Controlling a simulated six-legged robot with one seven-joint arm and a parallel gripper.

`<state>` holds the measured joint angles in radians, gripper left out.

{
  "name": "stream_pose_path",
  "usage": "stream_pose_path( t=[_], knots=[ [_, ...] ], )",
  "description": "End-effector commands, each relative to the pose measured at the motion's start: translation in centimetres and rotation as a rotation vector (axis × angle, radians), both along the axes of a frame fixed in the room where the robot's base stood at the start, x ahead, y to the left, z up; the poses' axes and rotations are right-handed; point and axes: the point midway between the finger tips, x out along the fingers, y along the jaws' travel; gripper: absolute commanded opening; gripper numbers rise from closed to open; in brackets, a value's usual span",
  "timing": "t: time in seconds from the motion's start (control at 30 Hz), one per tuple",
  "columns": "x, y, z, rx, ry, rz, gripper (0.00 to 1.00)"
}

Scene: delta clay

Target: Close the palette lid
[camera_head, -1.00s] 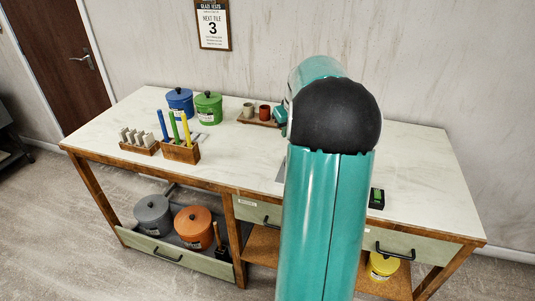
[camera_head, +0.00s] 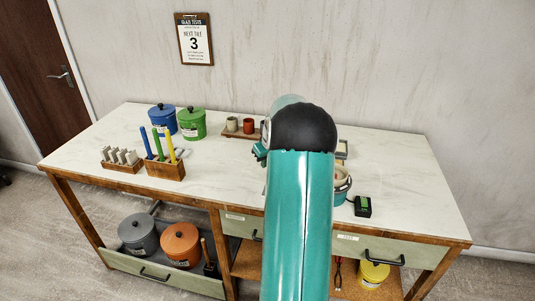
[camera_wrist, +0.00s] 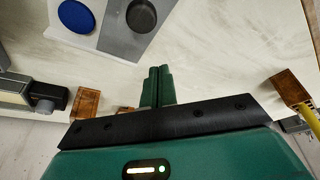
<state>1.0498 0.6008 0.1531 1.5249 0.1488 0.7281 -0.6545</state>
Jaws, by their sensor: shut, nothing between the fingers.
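My gripper (camera_wrist: 158,84) is shut and empty, its green fingers pressed together above the pale worktop in the wrist view. Beyond the fingertips, at the top of that view, lies a flat grey and white piece (camera_wrist: 122,40) with a blue disc (camera_wrist: 75,16) and a black disc (camera_wrist: 141,15). It may be the palette, but it is cut off by the frame edge, and I cannot tell its lid or how the lid stands. In the head view, my teal arm hides this part of the worktop; a bit of my gripper (camera_head: 260,151) shows left of the arm.
On the worktop (camera_head: 225,175) stand a blue canister (camera_head: 162,121), a green canister (camera_head: 192,125), a wooden holder (camera_head: 165,170) with coloured handles, and a tray (camera_head: 236,135) with two cups. A teal pot (camera_head: 342,185) and a small black-green box (camera_head: 363,207) stand right of my arm.

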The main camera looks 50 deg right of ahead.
Motion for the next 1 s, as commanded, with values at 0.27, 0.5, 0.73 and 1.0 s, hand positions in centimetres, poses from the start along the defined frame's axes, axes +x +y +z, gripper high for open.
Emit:
stream_pose_path(
  t=[0.27,0.5,0.73,1.0],
  knots=[
    [-3.0,1.2,-0.2,-0.003,0.000,-0.002,0.00],
    [-3.3,1.4,-0.3,-0.002,0.001,0.000,0.00],
    [-4.0,1.0,-0.3,-0.002,0.001,-0.004,0.00],
    [-8.6,-0.9,-0.3,-0.003,0.001,-0.004,0.00]
  ],
)
